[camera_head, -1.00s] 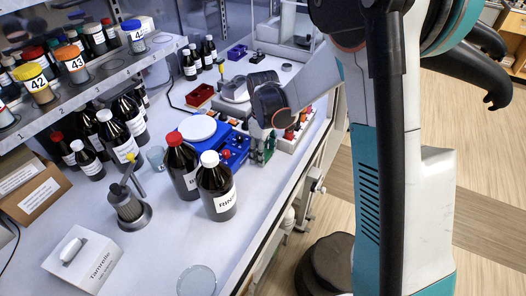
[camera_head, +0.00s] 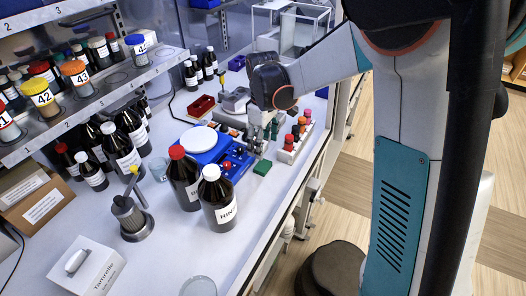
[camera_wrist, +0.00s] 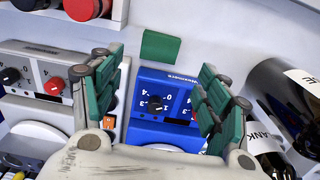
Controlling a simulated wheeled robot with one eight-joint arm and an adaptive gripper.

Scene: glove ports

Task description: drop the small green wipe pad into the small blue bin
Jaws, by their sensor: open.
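The small green wipe pad (camera_head: 262,167) lies flat on the white bench, just right of a blue hotplate stirrer. It also shows in the wrist view (camera_wrist: 160,46), beyond the stirrer's front panel. My gripper (camera_head: 259,143) is open and empty, with green-padded fingers pointing down. In the wrist view my gripper (camera_wrist: 157,92) has its fingers spread over the stirrer's knobs, and the pad lies outside them, above in the picture. The small blue bin (camera_head: 237,63) stands far back on the bench, behind the red bin; its inside is hard to see.
Two dark bottles (camera_head: 217,200) stand at the front beside the stirrer (camera_head: 208,147). A red bin (camera_head: 201,106) stands behind the stirrer. Bench is clear in front of the pad.

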